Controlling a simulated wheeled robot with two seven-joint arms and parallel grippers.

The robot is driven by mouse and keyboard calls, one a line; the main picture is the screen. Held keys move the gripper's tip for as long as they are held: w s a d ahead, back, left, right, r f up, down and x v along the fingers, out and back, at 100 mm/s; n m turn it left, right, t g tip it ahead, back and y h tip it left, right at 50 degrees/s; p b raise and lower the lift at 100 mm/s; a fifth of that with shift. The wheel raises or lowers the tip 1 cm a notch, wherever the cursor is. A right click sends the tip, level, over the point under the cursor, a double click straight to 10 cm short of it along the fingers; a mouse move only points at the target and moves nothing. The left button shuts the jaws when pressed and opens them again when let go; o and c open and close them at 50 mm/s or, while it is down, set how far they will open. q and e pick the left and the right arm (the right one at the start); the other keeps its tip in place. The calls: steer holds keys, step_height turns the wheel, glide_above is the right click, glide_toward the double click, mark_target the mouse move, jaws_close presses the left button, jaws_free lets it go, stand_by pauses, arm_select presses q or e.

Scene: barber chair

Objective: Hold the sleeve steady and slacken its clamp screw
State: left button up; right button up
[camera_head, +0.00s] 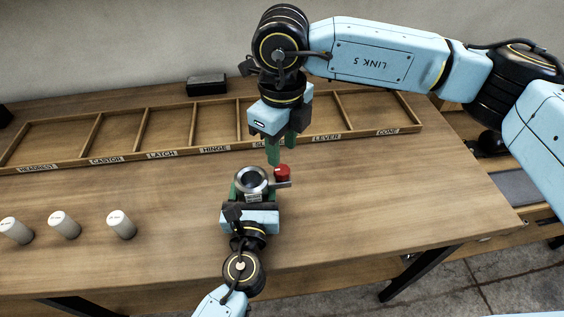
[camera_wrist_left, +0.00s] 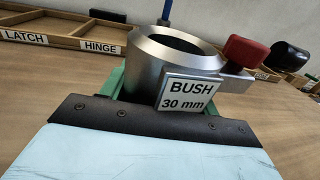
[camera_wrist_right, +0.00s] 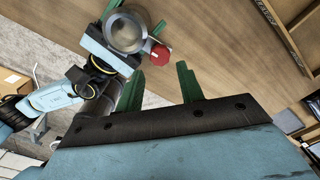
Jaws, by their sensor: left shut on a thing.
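The sleeve (camera_head: 239,182) is a shiny metal ring with a side lug, and its label reads BUSH 30 mm in the left wrist view (camera_wrist_left: 150,72). The clamp screw has a red knob (camera_head: 282,172) on the lug at the sleeve's right; it also shows in the left wrist view (camera_wrist_left: 243,50) and right wrist view (camera_wrist_right: 159,53). My left gripper (camera_head: 252,190) is shut on the sleeve, its green fingers at both sides. My right gripper (camera_head: 281,150) is open and empty, its fingers pointing down just behind and above the red knob, apart from it.
A long wooden tray (camera_head: 140,156) with labelled, empty-looking compartments lies across the back of the table (camera_head: 360,210). Three white cylinders (camera_head: 64,224) stand or lie at the left. A black box (camera_head: 206,85) sits behind the tray. The table right of the sleeve is clear.

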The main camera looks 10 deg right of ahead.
mark_target(282, 169)
step_height(282, 169, down, 6)
steer(key=shift+r, duration=0.15)
steer(key=c, duration=0.7)
